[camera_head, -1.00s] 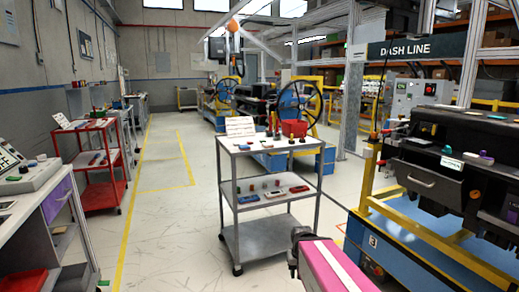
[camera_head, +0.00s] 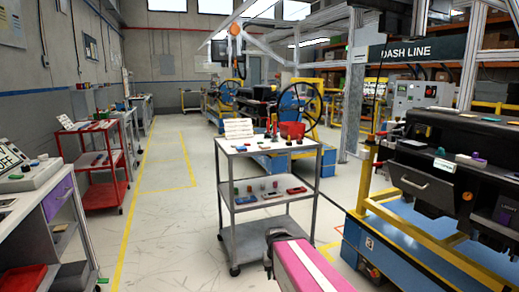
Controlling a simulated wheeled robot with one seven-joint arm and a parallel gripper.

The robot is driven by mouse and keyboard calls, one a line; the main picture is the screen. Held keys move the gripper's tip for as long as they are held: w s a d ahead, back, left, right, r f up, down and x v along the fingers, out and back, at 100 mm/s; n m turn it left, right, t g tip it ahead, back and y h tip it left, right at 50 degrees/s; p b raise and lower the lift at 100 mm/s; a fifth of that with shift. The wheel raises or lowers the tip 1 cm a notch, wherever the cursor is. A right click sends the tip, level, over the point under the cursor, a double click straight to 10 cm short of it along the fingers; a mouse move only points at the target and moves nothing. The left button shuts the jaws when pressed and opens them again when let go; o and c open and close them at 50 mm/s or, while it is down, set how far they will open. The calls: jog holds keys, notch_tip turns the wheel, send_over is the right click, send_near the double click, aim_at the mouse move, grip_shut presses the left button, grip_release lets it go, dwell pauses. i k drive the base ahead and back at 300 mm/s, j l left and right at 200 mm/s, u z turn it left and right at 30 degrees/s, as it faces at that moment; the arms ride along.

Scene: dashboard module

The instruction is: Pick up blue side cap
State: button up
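Small blue pieces show in two places, and I cannot tell which is the blue side cap. One blue piece (camera_head: 246,199) lies at the left front of the middle shelf of the grey cart (camera_head: 240,237). My pink arm reaches in from the bottom edge, in front of the cart, and ends in a dark joint. No gripper fingers show, and I see nothing held.
The dashboard module (camera_head: 423,182) stands on a blue and yellow frame at the right. A red cart (camera_head: 98,196) stands at the left behind the bench (camera_head: 52,203). Bare floor (camera_head: 170,235) lies between the bench and the grey cart.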

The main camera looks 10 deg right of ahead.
aim_at(239, 148)
jog(key=z, duration=2.55)
jog(key=j+u, duration=0.1)
jog(key=u, duration=2.6)
jog(key=i+j, duration=0.3)
jog(key=i+j+u, duration=0.1)
jog(key=i+j, duration=0.25)
jog(key=i, duration=0.2)
jog(key=i+j, duration=0.25)
jog(key=i, duration=0.2)
jog(key=k+j+u, duration=0.05)
